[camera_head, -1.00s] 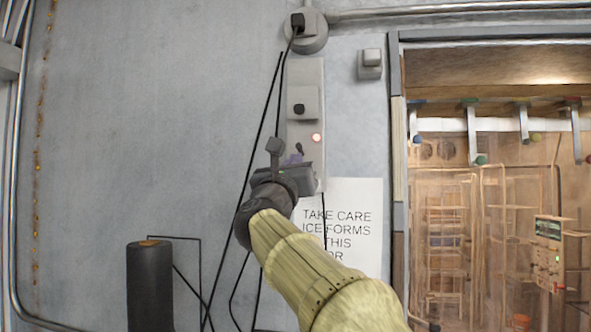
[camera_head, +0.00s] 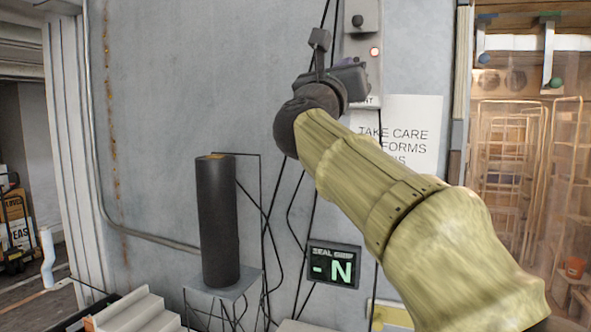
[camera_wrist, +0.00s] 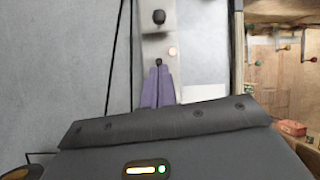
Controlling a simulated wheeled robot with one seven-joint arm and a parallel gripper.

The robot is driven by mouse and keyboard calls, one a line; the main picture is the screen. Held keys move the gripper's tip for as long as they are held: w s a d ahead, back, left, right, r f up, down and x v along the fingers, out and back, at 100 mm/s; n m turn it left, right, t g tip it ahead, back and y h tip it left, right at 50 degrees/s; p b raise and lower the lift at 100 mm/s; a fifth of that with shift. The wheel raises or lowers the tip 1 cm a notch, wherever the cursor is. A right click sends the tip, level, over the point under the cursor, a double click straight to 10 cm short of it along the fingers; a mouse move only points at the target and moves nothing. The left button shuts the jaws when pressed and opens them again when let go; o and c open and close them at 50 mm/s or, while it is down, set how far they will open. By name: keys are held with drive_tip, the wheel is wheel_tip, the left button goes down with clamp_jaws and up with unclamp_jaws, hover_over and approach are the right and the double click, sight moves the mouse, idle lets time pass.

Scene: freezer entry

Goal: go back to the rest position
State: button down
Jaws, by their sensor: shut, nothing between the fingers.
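My gripper (camera_wrist: 158,84) shows in the wrist view as two purple fingers pressed together with nothing between them. It points at the grey switch panel (camera_wrist: 185,45) on the wall, which has a black knob and a lit pinkish lamp. In the head view my arm reaches up from the lower right, and its dark wrist covers the lower part of the panel (camera_head: 361,28). The fingers are mostly hidden behind the wrist there. I cannot tell whether they touch the panel.
A black cylinder (camera_head: 217,222) stands on a small grey stand at the left. A display (camera_head: 334,265) reading "-N" and a "TAKE CARE" sign (camera_head: 405,125) are on the wall. Cables hang beside my arm. An opening with racks (camera_head: 515,150) lies at the right.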

drive_tip(key=w+a+f+n+g+y, duration=0.1)
drive_tip(key=w+a+f+n+y, duration=0.2)
drive_tip(key=f+n, duration=0.5)
drive_tip(key=w+f+n+g+y, duration=0.1)
drive_tip(key=w+f+n+y, duration=0.1)
drive_tip(key=f+n+y, duration=0.6)
drive_tip(key=w+a+f+n+y, duration=0.1)
drive_tip(key=w+a+f+n, duration=0.15)
drive_tip(key=f+n, duration=0.55)
drive_tip(key=s+d+f+n+g+y+b, duration=0.1)
drive_tip(key=s+f+n+g, duration=0.25)
drive_tip(key=f, duration=0.85)
drive_tip(key=s+d+f+n+g, duration=0.1)
drive_tip(key=s+f+n+g, duration=0.2)
drive_tip(key=f, duration=0.8)
drive_tip(key=s+d+f+n+g, duration=0.2)
drive_tip(key=s+f+n+g, duration=0.3)
drive_tip(key=s+f, duration=0.5)
drive_tip(key=s+d+f+n+g+h+b, duration=0.1)
drive_tip(key=s+d+f+n+g, duration=0.2)
drive_tip(key=s+f, duration=0.8)
drive_tip(key=shift+s+f+n+g, duration=0.15)
drive_tip(key=shift+f+n+g, duration=0.2)
drive_tip(key=shift+n+g, duration=0.55)
drive_tip(key=shift+w, duration=0.2)
